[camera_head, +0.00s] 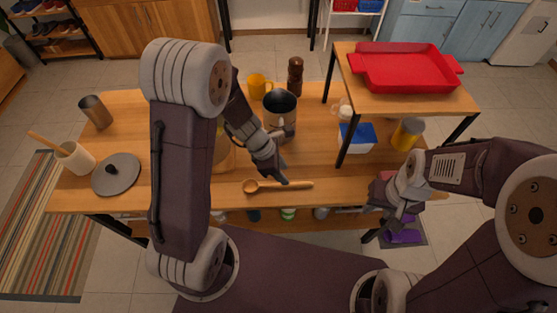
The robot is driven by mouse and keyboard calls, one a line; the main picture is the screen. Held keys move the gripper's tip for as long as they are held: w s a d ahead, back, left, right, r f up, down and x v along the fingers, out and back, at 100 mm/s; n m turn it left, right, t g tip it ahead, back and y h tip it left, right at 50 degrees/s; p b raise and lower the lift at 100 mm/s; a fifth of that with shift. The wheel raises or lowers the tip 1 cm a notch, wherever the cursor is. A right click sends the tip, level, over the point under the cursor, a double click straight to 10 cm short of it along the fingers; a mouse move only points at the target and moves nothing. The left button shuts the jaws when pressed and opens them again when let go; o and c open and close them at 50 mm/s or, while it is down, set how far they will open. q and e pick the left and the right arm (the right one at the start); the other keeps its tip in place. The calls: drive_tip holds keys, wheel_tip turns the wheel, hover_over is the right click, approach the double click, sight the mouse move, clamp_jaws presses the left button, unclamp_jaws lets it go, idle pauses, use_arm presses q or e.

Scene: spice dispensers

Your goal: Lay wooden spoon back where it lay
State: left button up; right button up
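The wooden spoon (299,185) lies near the table's front edge in the head view, its bowl to the left and its handle to the right. My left gripper (283,178) points down at the spoon's handle from behind. Its fingertips overlap the handle in the picture, and I cannot tell whether they touch or grip it. My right gripper (385,209) is at the table's front right, apart from the spoon. Its fingers are small and partly hidden, so their opening is unclear.
A dark-topped pot (281,104), orange mug (259,86) and brown mill (295,76) stand behind the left gripper. A grey lid (116,174) and a utensil crock (74,157) are at left. A shelf with a red tray (404,70) rises at right.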

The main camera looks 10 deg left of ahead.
use_arm(q)
drive_tip(key=s+a+r+m+y+p, duration=0.1)
drive_tip(key=s+a+r+m+y, duration=0.3)
drive_tip(key=m, duration=1.7)
drive_tip(key=s+a+r, duration=0.4)
drive_tip(key=shift+s+a, duration=0.35)
drive_tip(key=shift+r, duration=0.1)
